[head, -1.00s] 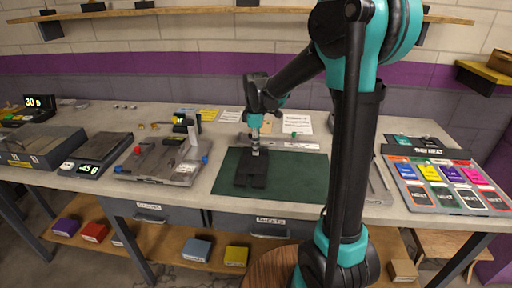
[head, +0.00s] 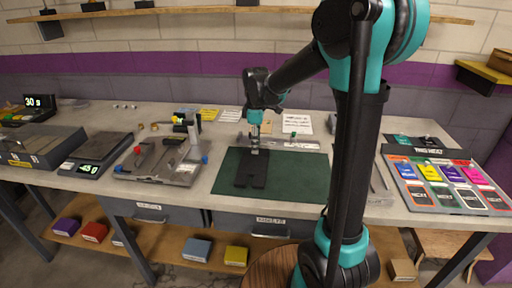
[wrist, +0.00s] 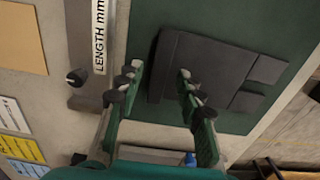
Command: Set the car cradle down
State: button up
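The car cradle (head: 243,170) is a flat, dark grey piece with raised blocks, lying on the green mat (head: 300,180). The wrist view shows the cradle (wrist: 210,70) flat on the mat, partly behind my right-hand finger. My gripper (head: 255,151) is above the far end of the cradle in the head view. The fingers look clear of the cradle, though the exact height gap is hard to tell.
A length gauge (wrist: 82,50) lies just behind the mat. A grey fixture (head: 165,165) with red and blue knobs and a scale (head: 95,155) stand to the left. A card tray (head: 445,185) is at the right. The mat's right side is bare.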

notch_tip(320, 180, up, 11)
jog(key=shift+f, duration=0.2)
dwell(1.6)
